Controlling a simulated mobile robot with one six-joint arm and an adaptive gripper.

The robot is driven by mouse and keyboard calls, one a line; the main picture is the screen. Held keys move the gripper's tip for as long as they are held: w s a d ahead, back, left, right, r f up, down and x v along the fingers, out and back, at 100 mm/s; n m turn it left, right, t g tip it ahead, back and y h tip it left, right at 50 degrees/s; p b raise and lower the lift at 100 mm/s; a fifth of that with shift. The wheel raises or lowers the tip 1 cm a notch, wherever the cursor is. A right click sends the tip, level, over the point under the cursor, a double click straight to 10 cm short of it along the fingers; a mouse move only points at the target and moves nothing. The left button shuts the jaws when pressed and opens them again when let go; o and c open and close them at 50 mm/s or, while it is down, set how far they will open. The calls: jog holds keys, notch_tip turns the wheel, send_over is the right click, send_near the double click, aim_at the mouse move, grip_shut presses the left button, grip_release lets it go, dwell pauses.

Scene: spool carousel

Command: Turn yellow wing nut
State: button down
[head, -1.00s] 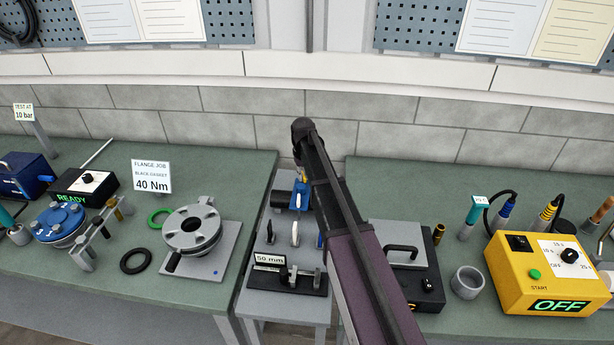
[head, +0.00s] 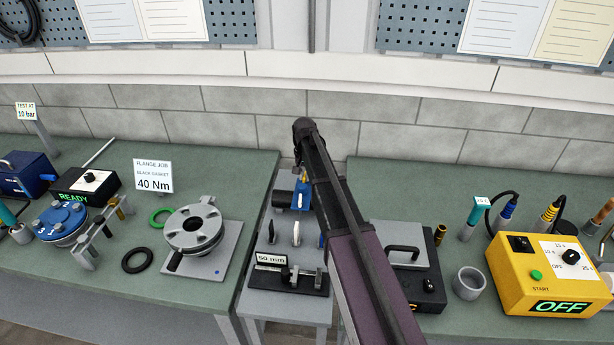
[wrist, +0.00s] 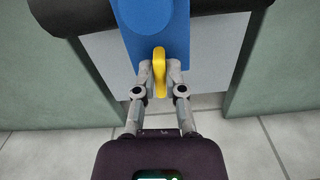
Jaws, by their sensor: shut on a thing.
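The yellow wing nut (wrist: 159,72) sits on the blue block (wrist: 152,28) in the wrist view. My gripper (wrist: 160,80) is shut on the wing nut, one finger on each side of it. The nut's long side points roughly along the view, toward my gripper. In the head view a bit of yellow shows at the top of the blue part (head: 302,196), beside my arm. My arm hides my fingertips and most of the nut there.
The narrow grey stand between the two green benches also carries a black fixture (head: 290,279) marked 50 mm. A grey flange (head: 194,228) stands on the left bench. A yellow control box (head: 545,275) reading OFF and a grey cup (head: 469,282) are on the right bench.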

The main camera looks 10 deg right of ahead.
jog(key=shift+w, duration=0.2)
jog(key=c, duration=0.7)
grip_release()
jog(key=shift+d, duration=0.1)
jog(key=shift+s, duration=0.1)
jog(key=shift+r, duration=0.1)
notch_tip(320, 180, up, 9)
jog(key=p, duration=0.9)
jog(key=shift+r+p, duration=0.2)
jog(key=shift+p, duration=0.1)
